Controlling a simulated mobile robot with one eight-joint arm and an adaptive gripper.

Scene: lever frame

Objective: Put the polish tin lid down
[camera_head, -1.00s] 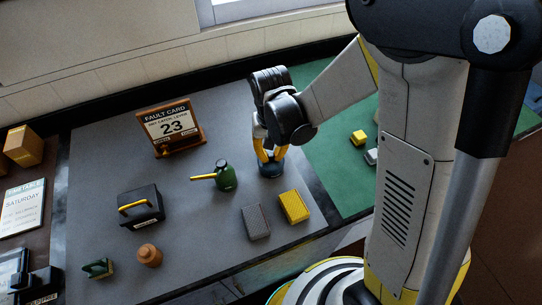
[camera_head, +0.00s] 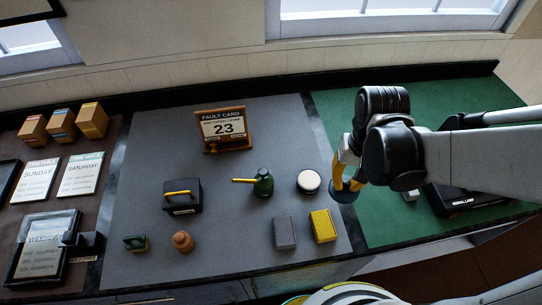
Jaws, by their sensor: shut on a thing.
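The polish tin (camera_head: 308,181) stands without its lid on the grey mat, its pale round top showing. My gripper (camera_head: 347,180) has yellow fingers and is just right of the tin. It is shut on the dark blue polish tin lid (camera_head: 343,195). The lid appears near the border of the grey and green mats; whether it touches the surface I cannot tell. Part of the lid is hidden behind the fingers.
A green oil can (camera_head: 263,183) stands left of the tin. A grey block (camera_head: 284,233) and a yellow block (camera_head: 323,226) lie in front. A fault card (camera_head: 222,127) stands behind. The green mat (camera_head: 335,112) has free room at the back; dark items lie to its right.

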